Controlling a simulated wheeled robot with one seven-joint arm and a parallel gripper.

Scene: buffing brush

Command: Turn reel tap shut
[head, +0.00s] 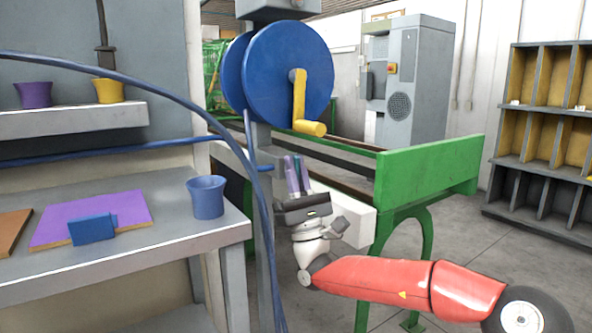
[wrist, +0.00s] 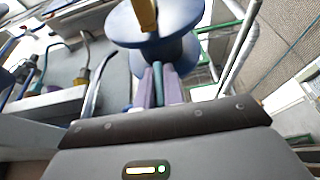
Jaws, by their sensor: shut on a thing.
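The blue hose reel (head: 290,70) with a yellow crank (head: 299,95) is mounted on a grey post. It also shows in the wrist view (wrist: 180,20). My gripper (head: 296,162) points up just below the reel, right of the post. Its two purple fingers (wrist: 160,72) are shut on a narrow teal piece (wrist: 157,84), which looks like the reel tap's handle. Only a strip of it shows between the fingers; the tap's body and its angle are hidden. A small blue fitting (head: 265,168) sits on the post left of my gripper.
A blue hose (head: 170,90) arcs down past the post on the left. A workbench (head: 150,255) holds a blue cup (head: 206,197), a purple board (head: 90,218) and a blue block (head: 93,229). A green-ended metal frame (head: 430,168) stands close behind my arm. Floor is open at right.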

